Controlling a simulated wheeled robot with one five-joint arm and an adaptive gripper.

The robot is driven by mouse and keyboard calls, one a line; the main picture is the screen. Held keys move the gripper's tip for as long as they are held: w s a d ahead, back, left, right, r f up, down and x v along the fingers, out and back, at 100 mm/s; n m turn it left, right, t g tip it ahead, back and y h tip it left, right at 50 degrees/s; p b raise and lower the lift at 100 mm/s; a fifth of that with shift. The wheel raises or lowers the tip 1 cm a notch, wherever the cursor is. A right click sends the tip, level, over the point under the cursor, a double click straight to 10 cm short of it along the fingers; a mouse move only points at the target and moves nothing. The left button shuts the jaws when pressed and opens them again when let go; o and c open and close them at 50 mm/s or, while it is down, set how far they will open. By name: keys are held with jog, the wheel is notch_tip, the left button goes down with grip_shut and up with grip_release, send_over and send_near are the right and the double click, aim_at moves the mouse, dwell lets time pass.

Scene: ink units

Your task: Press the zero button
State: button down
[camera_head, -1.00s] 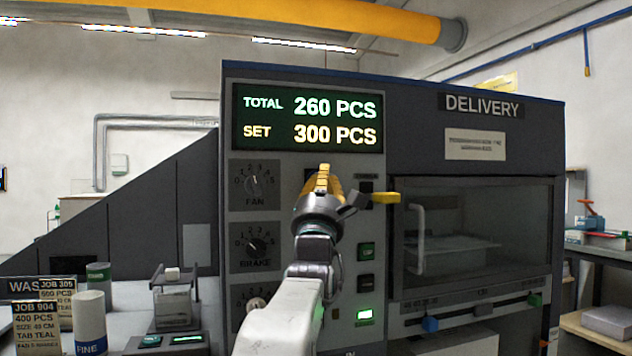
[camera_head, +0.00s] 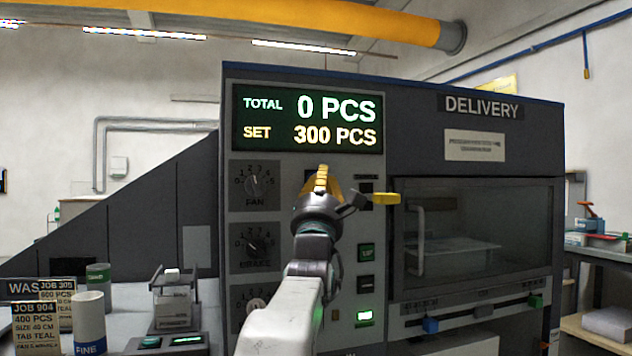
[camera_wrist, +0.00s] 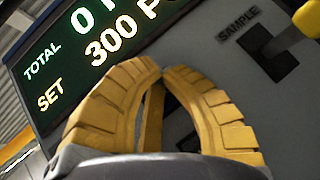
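The machine's display (camera_head: 307,118) reads TOTAL 0 PCS and SET 300 PCS; part of it also shows in the wrist view (camera_wrist: 70,60). My gripper (camera_head: 322,172) is at the panel just below the display. The zero button itself cannot be made out; my fingers cover the panel there. Whether the tips touch the panel cannot be told.
A yellow lever (camera_head: 386,198) sticks out right of my gripper, by the SAMPLE label (camera_wrist: 238,24). FAN (camera_head: 254,184) and BRAKE (camera_head: 255,247) dials are left. The DELIVERY window (camera_head: 478,235) is right. Job cards (camera_head: 36,328) and a FINE container (camera_head: 89,322) stand lower left.

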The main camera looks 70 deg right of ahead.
jog(key=shift+s+a+f+b, duration=0.1)
jog(key=shift+a+f+b, duration=0.05)
jog(key=shift+b, duration=0.25)
jog(key=shift+s+a+b, duration=0.3)
jog(key=shift+a+b, duration=0.25)
jog(key=shift+b, duration=0.25)
jog(key=shift+a, duration=0.15)
dwell(0.5)
